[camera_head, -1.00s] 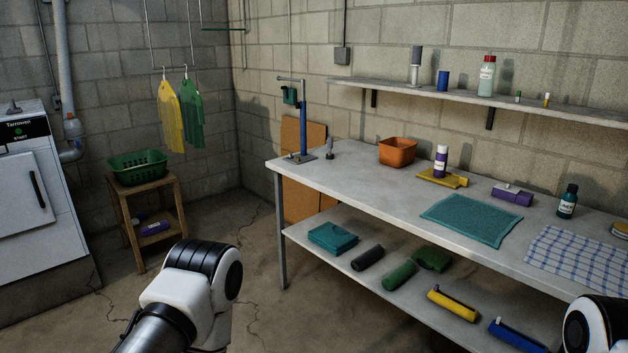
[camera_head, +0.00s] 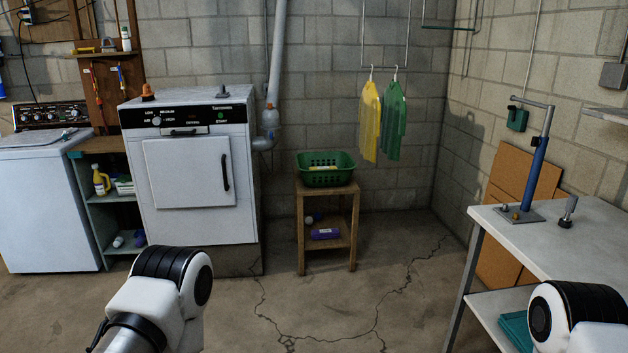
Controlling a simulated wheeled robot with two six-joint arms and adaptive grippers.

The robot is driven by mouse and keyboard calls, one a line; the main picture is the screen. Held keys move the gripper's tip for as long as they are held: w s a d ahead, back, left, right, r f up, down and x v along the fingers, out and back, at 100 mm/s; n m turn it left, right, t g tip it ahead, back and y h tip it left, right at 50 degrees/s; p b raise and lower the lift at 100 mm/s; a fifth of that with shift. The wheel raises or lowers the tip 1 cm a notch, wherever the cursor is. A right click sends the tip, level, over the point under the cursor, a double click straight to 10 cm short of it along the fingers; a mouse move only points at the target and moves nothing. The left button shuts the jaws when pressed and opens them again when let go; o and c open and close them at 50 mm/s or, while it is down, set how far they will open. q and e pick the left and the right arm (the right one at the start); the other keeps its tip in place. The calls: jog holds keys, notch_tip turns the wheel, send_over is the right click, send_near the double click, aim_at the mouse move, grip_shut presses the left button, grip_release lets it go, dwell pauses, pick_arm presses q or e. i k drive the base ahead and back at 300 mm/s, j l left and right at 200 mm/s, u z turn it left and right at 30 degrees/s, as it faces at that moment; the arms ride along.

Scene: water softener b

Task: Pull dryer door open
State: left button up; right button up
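The white dryer (camera_head: 190,236) stands against the back wall, left of the middle, with a dark control strip on top. Its square white door (camera_head: 180,175) looks shut, with a black vertical handle (camera_head: 225,172) on the door's right side. Parts of my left arm show at the lower left, in front of the dryer's base, and parts of my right arm show at the lower right by the workbench. Neither gripper is in view. The arms are well apart from the door.
A wooden stand (camera_head: 328,206) with a green basket (camera_head: 326,176) is right of the dryer. A washer (camera_head: 50,205) and shelf unit (camera_head: 110,207) are on its left. The workbench (camera_head: 590,226) is at the right. The cracked floor in front of the dryer is clear.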

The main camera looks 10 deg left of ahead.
aim_at(183, 171)
jog(key=i+j, duration=0.15)
jog(key=i, duration=0.4)
jog(key=i+j+u, duration=0.1)
jog(key=i, duration=0.4)
jog(key=i+j, duration=0.25)
jog(key=i, duration=0.3)
jog(key=u, duration=0.05)
